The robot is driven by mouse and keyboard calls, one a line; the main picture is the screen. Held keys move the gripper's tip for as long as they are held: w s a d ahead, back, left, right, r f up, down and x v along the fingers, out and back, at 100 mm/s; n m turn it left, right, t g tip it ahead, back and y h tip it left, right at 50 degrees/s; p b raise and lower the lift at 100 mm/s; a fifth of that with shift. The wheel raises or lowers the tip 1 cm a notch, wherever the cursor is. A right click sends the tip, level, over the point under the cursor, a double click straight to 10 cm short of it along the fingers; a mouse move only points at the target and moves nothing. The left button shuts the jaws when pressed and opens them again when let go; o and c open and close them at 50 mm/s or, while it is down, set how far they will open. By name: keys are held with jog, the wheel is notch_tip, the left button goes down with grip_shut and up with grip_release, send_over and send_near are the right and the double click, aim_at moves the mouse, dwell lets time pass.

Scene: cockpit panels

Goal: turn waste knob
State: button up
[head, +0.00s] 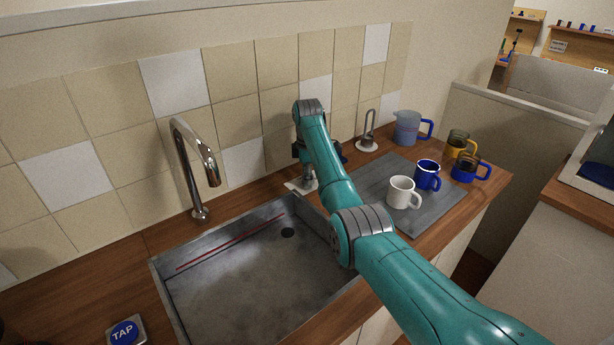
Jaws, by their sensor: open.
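My arm reaches across the right side of the sink to the counter strip by the tiled wall. My gripper (307,168) points down there, dark and mostly hidden behind my own arm link. Its jaws are open. Just under it is a pale plate (297,187) on the counter behind the sink's right back corner, with a small grey part at its edge. This may be the waste knob, but my arm and gripper cover most of it. I cannot tell whether the fingers are around it or touching it.
The steel sink (240,290) has a red line and a dark drain (288,232). A tall faucet (190,170) stands behind it. A blue TAP button (125,331) is front left. Several mugs, including a white one (403,192), and a jug (407,127) stand right.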

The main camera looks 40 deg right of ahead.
jog(key=c, duration=1.2)
jog(key=shift+o, duration=0.2)
jog(key=shift+m, duration=0.3)
jog(key=m, duration=0.3)
jog(key=shift+m, duration=0.3)
jog(key=m, duration=0.4)
jog(key=shift+w, duration=0.1)
jog(key=m, duration=0.5)
jog(key=shift+d, duration=0.1)
jog(key=m, duration=0.4)
jog(key=shift+m+g, duration=0.3)
